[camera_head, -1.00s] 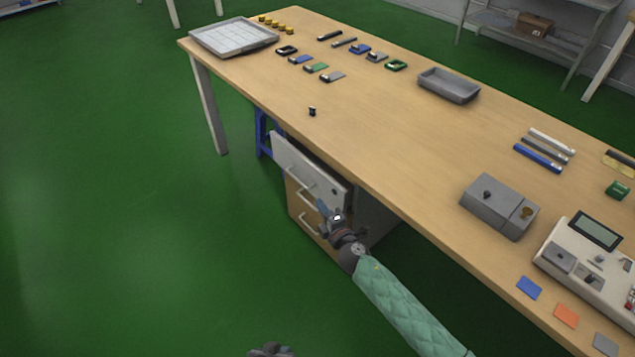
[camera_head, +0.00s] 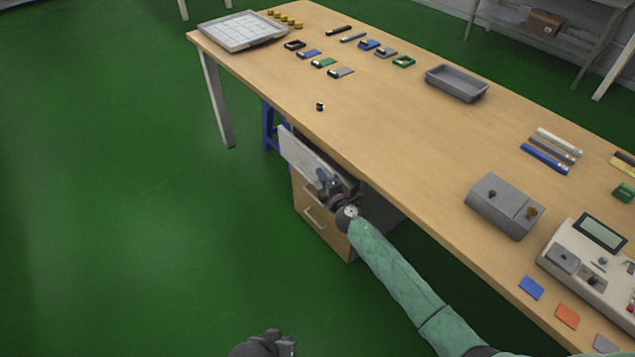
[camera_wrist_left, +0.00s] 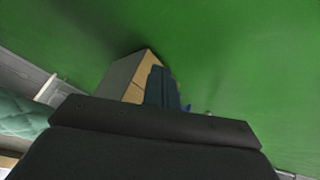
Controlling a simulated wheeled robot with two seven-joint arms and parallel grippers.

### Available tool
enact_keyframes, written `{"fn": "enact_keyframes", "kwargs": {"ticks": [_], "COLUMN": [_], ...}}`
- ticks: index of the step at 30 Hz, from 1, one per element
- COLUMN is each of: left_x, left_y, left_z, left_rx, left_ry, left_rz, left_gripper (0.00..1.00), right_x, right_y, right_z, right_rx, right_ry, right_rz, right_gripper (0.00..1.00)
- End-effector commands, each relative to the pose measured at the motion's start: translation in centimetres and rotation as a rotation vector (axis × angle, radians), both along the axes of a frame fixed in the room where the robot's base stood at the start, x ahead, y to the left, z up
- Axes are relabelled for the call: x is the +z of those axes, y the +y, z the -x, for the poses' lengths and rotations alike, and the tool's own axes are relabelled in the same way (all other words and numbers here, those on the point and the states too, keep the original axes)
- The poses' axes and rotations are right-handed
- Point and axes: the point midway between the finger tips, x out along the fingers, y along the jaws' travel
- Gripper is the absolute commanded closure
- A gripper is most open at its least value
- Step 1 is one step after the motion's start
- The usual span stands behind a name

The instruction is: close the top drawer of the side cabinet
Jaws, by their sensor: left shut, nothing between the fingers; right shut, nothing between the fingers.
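The side cabinet (camera_head: 312,205) stands under the near edge of the table. Its top drawer (camera_head: 298,152) has a pale front that juts out past the wooden front below, so it appears partly open. My right gripper (camera_head: 326,180) is shut and empty, right at the right part of this drawer front. It hides part of the front, and I cannot tell if it touches. My left gripper (camera_head: 284,345) is shut and empty, low over the floor and well away from the cabinet. Its fingers show in the left wrist view (camera_wrist_left: 161,86), with the cabinet (camera_wrist_left: 125,75) beyond.
The long wooden table (camera_head: 400,130) overhangs the cabinet. A blue stand (camera_head: 269,128) is beside the cabinet's left side. A grey box (camera_head: 504,206) and a device with a screen (camera_head: 598,255) sit on the tabletop. The green floor (camera_head: 120,220) at left is clear.

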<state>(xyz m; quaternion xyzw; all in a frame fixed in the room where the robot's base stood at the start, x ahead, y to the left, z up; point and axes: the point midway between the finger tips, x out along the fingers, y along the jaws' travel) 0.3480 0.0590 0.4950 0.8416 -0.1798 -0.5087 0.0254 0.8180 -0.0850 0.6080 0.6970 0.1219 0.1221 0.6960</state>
Motion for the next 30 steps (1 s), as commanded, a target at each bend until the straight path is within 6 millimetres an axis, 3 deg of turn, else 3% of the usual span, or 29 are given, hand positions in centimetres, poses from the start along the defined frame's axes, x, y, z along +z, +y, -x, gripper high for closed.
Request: {"fn": "enact_keyframes", "kwargs": {"ticks": [17, 22, 30], "left_x": [-0.1, -2.7, -2.6], "left_y": [0.0, -0.1, -0.2], "left_z": [-0.2, -0.5, -0.3], "left_rx": [0.001, 0.010, 0.010], "left_ry": [-0.006, -0.023, -0.025], "left_rz": [0.001, 0.003, 0.005], "left_gripper": [1.00, 1.00, 1.00], "right_x": [-0.1, -0.1, 0.0], "right_y": [-1.1, -2.8, -2.8], "right_z": [-0.7, -1.8, -1.8], "right_rx": [0.000, -0.001, 0.001], "right_ry": [0.000, -0.002, 0.000], "right_rz": [0.001, 0.002, 0.000], "right_gripper": [1.00, 1.00, 1.00]}}
